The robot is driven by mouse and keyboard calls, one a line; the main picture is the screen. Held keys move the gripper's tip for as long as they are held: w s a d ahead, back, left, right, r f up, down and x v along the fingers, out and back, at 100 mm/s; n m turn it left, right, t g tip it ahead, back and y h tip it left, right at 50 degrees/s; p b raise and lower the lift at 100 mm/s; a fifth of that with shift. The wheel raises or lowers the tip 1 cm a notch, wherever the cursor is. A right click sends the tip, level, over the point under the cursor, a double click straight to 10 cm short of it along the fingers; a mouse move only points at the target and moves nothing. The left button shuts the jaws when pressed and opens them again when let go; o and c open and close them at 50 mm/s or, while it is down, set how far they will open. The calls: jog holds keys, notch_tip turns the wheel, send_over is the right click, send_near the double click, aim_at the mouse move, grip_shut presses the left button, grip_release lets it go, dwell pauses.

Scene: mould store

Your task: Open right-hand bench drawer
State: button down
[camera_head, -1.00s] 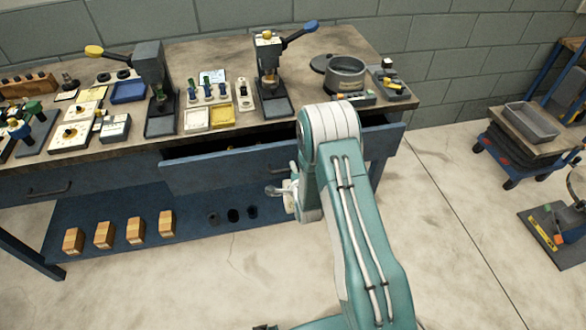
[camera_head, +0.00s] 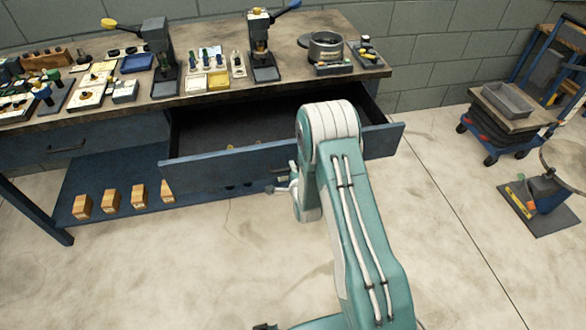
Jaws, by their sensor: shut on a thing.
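The right-hand bench drawer (camera_head: 222,168) is blue and stands well out from under the bench top. Its dark inside shows, with a few small items on its floor. My gripper (camera_head: 282,184) is at the drawer front, near its middle, shut on the drawer handle. The handle itself is mostly hidden by my gripper and my arm. The left-hand drawer (camera_head: 75,143) is closed, with its dark handle in view.
The bench top (camera_head: 290,88) carries two lever presses, trays and a round pot (camera_head: 326,47). Wooden blocks (camera_head: 110,199) stand on the lower shelf. A blue trolley (camera_head: 505,110) with a grey tray is at the right. The floor in front is clear.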

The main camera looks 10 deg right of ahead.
jog(key=shift+s+a+f, duration=0.15)
jog(key=shift+f, duration=0.15)
jog(key=c, duration=0.6)
grip_release()
jog(key=shift+c, duration=0.2)
jog(key=shift+r, duration=0.1)
jog(key=v, duration=1.1)
jog(key=shift+s, duration=0.3)
jog(key=shift+a, duration=0.1)
